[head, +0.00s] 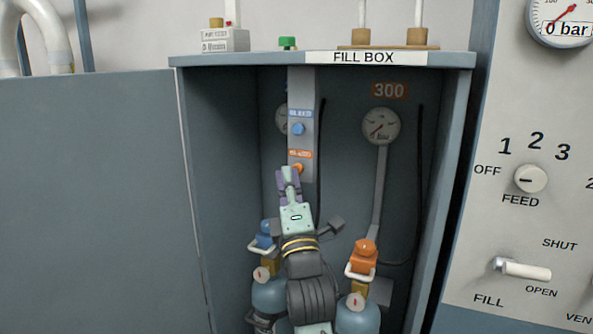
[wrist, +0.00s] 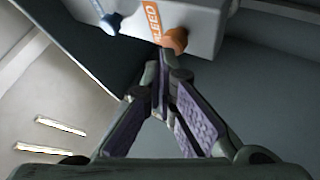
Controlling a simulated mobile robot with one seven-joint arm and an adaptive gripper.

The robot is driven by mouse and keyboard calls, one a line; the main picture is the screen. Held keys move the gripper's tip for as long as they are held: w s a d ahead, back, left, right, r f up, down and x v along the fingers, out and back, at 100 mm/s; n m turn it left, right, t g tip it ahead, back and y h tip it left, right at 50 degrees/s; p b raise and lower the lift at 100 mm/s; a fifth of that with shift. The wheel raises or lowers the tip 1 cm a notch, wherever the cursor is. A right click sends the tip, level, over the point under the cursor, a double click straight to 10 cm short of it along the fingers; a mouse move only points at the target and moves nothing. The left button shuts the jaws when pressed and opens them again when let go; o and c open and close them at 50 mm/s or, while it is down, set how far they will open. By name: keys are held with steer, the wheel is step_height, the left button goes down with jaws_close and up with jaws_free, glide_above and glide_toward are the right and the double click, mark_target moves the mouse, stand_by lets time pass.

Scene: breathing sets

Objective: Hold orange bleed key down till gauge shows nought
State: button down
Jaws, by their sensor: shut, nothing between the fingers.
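The orange bleed key (head: 298,168) sits on the grey strip inside the fill box, below an orange label. It also shows in the wrist view (wrist: 174,40), under a label ending in "LEED". My gripper (head: 289,173) is shut and empty, its fingertips (wrist: 161,72) at the key's edge. Whether they press on it, I cannot tell. Another gauge (head: 281,118) is mostly hidden behind the strip.
A blue key (head: 298,129) is just above the orange one. Two cylinders stand below, with a blue valve (head: 264,234) and an orange valve (head: 365,254). The box door (head: 90,200) is open on the left. The control panel (head: 540,220) is on the right.

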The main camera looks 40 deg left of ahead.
steer(key=shift+s+d, duration=0.1)
steer(key=shift+s, duration=0.4)
steer(key=shift+s, duration=0.1)
steer(key=s, duration=0.2)
steer(key=s+d, duration=0.1)
steer(key=s, duration=0.1)
steer(key=shift+s+d, duration=0.1)
steer(key=shift+s, duration=0.25)
